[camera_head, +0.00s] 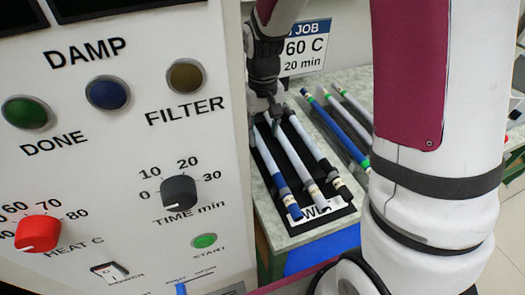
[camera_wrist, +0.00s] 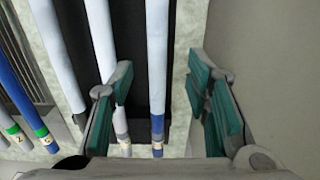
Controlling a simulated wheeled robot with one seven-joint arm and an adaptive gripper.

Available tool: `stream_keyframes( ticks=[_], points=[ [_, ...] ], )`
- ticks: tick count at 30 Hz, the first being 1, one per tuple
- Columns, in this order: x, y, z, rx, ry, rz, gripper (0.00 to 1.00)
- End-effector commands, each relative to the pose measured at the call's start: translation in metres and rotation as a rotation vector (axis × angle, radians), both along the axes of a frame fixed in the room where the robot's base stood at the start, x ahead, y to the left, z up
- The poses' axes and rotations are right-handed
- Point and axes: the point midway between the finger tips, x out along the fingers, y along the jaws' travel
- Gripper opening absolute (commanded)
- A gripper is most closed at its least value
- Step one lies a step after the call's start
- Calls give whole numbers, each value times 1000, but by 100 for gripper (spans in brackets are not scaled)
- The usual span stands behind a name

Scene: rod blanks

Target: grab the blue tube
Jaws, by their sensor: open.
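A mostly blue tube (camera_head: 338,126) with a green end lies on the table beside the black tray; in the wrist view it appears at the far left (camera_wrist: 22,100). In the tray, a white tube with a blue end (camera_head: 287,192) lies nearest the machine panel. My gripper (camera_head: 266,110) is over the far end of this tube. In the wrist view my gripper (camera_wrist: 161,75) is open, and the white tube with the blue end (camera_wrist: 157,70) shows between its fingers. I cannot tell how high the fingers are above it.
The tray (camera_head: 333,217) also holds a white tube with a greyish end (camera_head: 305,180) and one with a dark end (camera_head: 320,158). A pale tube (camera_head: 352,105) lies beyond the blue one. The machine panel (camera_head: 120,185) stands close left of the tray.

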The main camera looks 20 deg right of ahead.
Motion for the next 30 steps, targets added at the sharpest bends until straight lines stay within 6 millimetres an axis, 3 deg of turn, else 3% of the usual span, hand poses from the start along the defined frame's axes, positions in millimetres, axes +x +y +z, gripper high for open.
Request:
stream_keyframes(
  ticks=[7,16,25,26,30],
  points=[
    [-1,-1,-17,0,2,0,44],
    [0,-2,-57,0,2,0,44],
    [0,-2,-62,0,-1,0,44],
    [0,-2,-62,0,-1,0,42],
    [0,-2,-62,0,-1,0,10]
  ],
)
